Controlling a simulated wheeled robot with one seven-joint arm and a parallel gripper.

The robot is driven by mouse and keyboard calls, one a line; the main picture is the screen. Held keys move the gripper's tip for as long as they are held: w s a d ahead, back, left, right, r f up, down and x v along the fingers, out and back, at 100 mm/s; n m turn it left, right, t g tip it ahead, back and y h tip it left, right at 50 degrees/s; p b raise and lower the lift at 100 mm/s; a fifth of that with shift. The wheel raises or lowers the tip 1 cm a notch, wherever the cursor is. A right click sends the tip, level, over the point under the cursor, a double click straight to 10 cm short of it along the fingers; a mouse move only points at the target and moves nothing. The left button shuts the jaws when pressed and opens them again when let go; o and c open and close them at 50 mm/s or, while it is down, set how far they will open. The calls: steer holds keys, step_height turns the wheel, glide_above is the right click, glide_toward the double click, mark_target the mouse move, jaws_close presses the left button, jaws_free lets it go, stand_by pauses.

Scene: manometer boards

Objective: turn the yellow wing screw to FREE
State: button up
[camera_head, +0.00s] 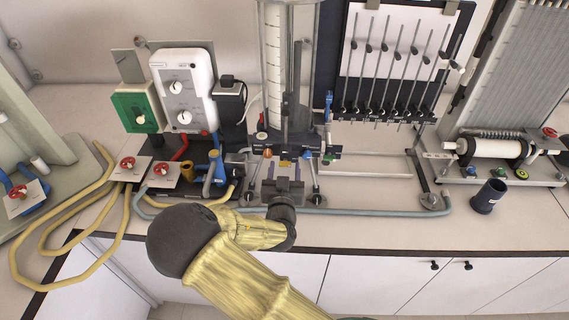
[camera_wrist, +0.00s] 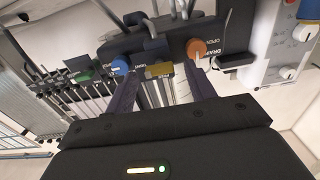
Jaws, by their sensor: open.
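The yellow wing screw (camera_wrist: 159,70) shows in the wrist view on the front of a dark block, below a small dark tab. It lies between my gripper's (camera_wrist: 158,82) two open fingers, seemingly ahead of the tips; contact cannot be told. The small print beside it is too blurred to read for certain. In the head view the yellow screw (camera_head: 285,163) is a small patch at the foot of the tall clear tube, just beyond my gripper (camera_head: 283,182). The gripper is open and empty.
An orange knob (camera_wrist: 196,48) marked DRAIN and OPEN sits close by the right finger. A blue knob (camera_wrist: 120,66) sits by the left finger. A grey hose (camera_head: 370,212) runs along the bench front. A dark cup (camera_head: 488,196) stands at right.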

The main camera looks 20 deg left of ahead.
steer(key=shift+w+a, duration=0.1)
steer(key=shift+w, duration=0.5)
steer(key=shift+s, duration=0.15)
steer(key=shift+c, duration=0.4)
steer(key=c, duration=0.9)
